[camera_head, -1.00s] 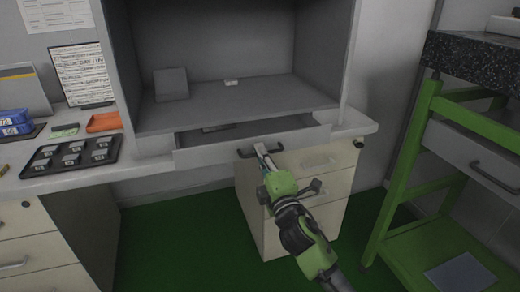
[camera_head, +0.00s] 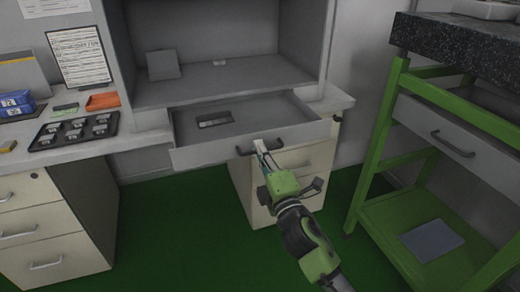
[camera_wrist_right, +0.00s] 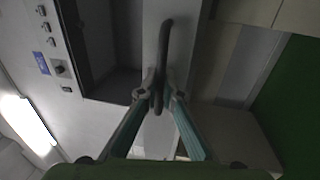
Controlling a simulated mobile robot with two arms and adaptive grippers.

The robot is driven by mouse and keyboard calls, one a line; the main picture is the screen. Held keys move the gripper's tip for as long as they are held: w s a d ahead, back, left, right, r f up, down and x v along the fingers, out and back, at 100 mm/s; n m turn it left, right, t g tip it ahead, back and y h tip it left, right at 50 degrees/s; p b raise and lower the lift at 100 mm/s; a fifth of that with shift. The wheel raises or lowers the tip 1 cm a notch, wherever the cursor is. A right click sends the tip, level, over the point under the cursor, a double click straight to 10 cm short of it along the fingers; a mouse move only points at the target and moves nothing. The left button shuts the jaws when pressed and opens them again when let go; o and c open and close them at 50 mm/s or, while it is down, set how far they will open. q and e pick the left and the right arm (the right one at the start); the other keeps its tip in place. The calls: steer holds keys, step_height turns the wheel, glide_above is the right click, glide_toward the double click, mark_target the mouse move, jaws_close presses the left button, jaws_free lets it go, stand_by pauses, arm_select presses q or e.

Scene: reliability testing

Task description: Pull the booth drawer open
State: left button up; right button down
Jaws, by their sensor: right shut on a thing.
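The booth drawer (camera_head: 195,154) is a shallow grey drawer under the grey booth (camera_head: 225,88). It stands well out from the booth, and a dark flat item (camera_head: 215,121) lies inside it. My right gripper (camera_head: 262,148) is shut on the drawer's dark bar handle (camera_head: 282,142) at the middle of the front. In the right wrist view the handle (camera_wrist_right: 165,45) runs between the two fingertips (camera_wrist_right: 158,92). My left gripper is not in view.
A cream drawer cabinet (camera_head: 300,183) stands below the booth drawer. A green-framed bench (camera_head: 385,140) with its own grey drawer is at the right. A black tray (camera_head: 60,143) lies on the left counter. Green floor in front is clear.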

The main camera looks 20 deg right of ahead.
steer(key=c, duration=2.5)
jaws_free()
steer(key=s+f, duration=0.2)
steer(key=s, duration=0.9)
steer(key=shift+s+d+f, duration=0.15)
steer(key=shift+s+d, duration=0.05)
steer(key=shift+s, duration=0.15)
